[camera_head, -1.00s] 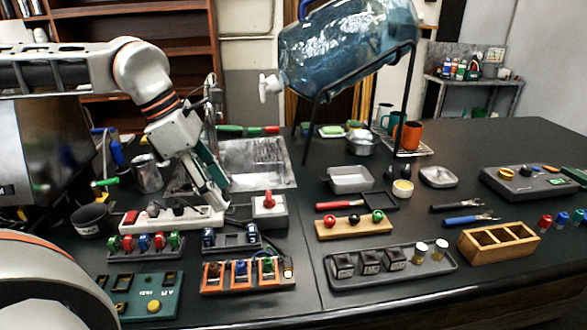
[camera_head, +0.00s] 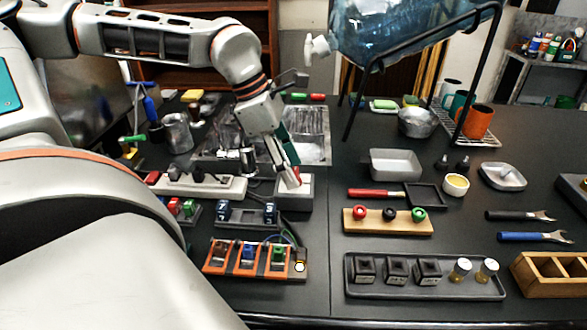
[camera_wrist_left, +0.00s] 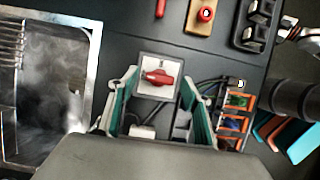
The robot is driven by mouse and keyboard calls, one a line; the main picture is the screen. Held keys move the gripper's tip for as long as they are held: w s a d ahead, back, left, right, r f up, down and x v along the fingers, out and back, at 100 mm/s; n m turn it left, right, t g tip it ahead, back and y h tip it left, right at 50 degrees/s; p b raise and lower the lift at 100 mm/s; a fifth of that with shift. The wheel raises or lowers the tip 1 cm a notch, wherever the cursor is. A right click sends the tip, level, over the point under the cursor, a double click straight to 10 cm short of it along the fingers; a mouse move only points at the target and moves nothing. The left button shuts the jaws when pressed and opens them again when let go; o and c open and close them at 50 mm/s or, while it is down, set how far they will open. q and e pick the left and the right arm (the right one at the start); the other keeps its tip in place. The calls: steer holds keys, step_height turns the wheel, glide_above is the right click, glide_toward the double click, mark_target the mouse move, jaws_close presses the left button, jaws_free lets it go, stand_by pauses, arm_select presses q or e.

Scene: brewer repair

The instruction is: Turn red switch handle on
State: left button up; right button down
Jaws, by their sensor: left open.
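The red switch handle (camera_wrist_left: 158,79) sits on the pale square face of a grey switch box (camera_wrist_left: 156,62) in the left wrist view, lying roughly sideways across it. In the head view, the switch box (camera_head: 294,203) stands on the black bench, its handle mostly hidden by my gripper. My left gripper (camera_head: 291,181) points down at the box from above. In the left wrist view, its two green-sided fingers (camera_wrist_left: 159,76) are open, one on each side of the handle, with gaps visible. I cannot tell the exact height. My right gripper is not in view.
A white power strip (camera_head: 200,186) lies left of the box, and a metal sink (camera_head: 315,152) is behind it. A wooden board with knobs (camera_head: 388,227) stands to the right.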

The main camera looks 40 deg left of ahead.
arm_select(q)
steer(key=shift+w+d+f, duration=0.1)
steer(key=shift+w+f, duration=0.05)
steer(key=shift+f, duration=0.2)
steer(key=c, duration=1.1)
steer(key=shift+c, duration=0.2)
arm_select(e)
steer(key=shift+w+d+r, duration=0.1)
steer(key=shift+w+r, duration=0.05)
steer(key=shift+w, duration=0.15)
